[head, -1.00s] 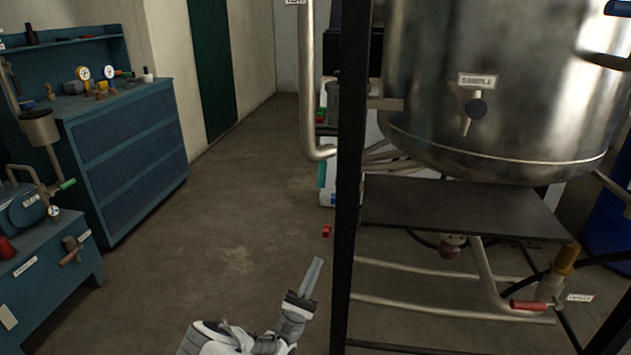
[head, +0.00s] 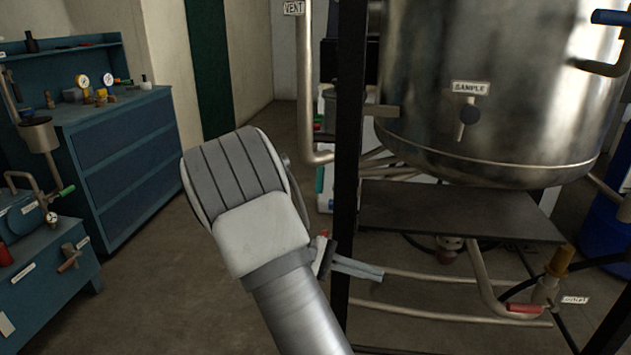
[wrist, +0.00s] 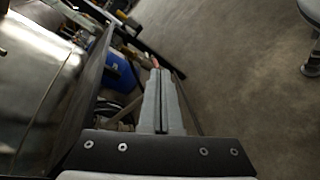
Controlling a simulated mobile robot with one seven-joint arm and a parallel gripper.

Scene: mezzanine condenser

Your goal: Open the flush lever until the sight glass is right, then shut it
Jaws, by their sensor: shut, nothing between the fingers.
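A red-handled lever (head: 524,308) sits low on the right on a curved pipe under the dark shelf. A tag (head: 575,300) beside it is too blurred to read, so I cannot tell if this is the flush lever. An amber cylinder (head: 561,261) stands above the valve body; I cannot tell if it is the sight glass. My gripper (head: 378,273) is shut and empty near the black frame post, left of the red lever and apart from it. In the wrist view my fingers (wrist: 164,75) lie together, with a small red thing (wrist: 155,62) beyond their tips.
A steel vessel (head: 500,110) with a SAMPLE valve (head: 468,118) hangs above the dark shelf (head: 455,212). A black post (head: 349,130) stands at its left. A blue bench (head: 125,150) is at left. The floor between is open.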

